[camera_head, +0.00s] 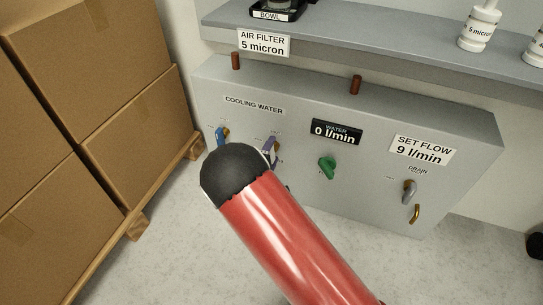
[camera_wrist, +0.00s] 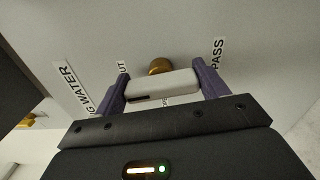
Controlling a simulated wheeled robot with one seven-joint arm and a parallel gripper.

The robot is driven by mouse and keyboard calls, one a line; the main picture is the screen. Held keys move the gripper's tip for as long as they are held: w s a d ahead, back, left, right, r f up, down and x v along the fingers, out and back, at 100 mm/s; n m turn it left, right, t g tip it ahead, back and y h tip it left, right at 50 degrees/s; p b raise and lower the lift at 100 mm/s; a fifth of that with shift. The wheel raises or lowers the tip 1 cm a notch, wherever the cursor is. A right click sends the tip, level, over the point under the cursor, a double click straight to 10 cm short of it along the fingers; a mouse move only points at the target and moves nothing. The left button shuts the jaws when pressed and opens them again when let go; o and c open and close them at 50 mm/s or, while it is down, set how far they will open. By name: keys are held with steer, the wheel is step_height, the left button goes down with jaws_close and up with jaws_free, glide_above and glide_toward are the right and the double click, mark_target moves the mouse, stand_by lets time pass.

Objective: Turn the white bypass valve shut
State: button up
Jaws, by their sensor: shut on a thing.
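The white bypass valve handle (camera_wrist: 165,88) lies across the wrist view, on a brass stem (camera_wrist: 160,66) coming out of the grey panel. A label ending in "PASS" is just to its right. My gripper (camera_wrist: 160,80) is shut on the handle, with one purple finger at each end of it. In the head view, my gripper (camera_head: 269,150) shows only in part at the panel, behind my red and black arm. The white handle cannot be made out there.
The grey panel (camera_head: 293,118) also carries a blue handle (camera_head: 222,135), a green handle (camera_head: 327,167) and a grey drain handle (camera_head: 409,191). The water display (camera_head: 336,132) reads 0 l/min. Stacked boxes (camera_head: 95,85) on a pallet stand at left. Floor in front is clear.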

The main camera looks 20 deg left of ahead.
steer(key=shift+f+m, duration=0.1)
steer(key=shift+m, duration=0.5)
steer(key=o, duration=1)
steer(key=shift+s, duration=0.1)
steer(key=s, duration=0.7)
steer(key=shift+s+a, duration=0.3)
steer(key=shift+s, duration=0.05)
